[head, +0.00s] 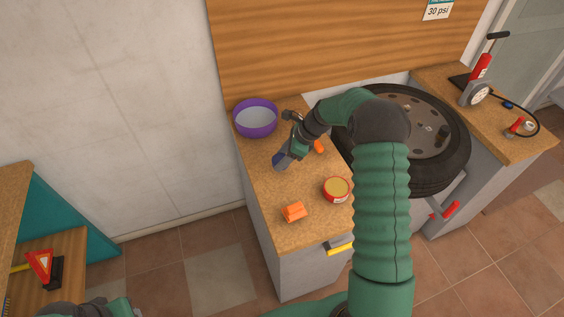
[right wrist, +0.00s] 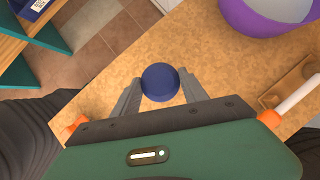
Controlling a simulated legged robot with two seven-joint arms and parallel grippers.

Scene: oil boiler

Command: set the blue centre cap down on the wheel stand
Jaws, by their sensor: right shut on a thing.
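The blue centre cap (right wrist: 160,82) is a round dark blue disc between the fingers of my right gripper (right wrist: 160,92), which is shut on it above the wooden worktop. In the head view the right gripper (head: 281,160) points down over the left part of the worktop, and the blue cap (head: 277,158) shows only partly at its fingers. The wheel (head: 440,105) with its black tyre lies flat to the right, partly behind my right arm. The support under it is mostly hidden. Only a piece of my left arm shows at the bottom left; its fingers do not show.
A purple bowl (head: 242,129) stands at the back left of the worktop (head: 262,195). An orange block (head: 294,212) and a red tin (head: 336,190) are near its front. A gauge (head: 478,95) and red pump (head: 481,68) stand on the right counter.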

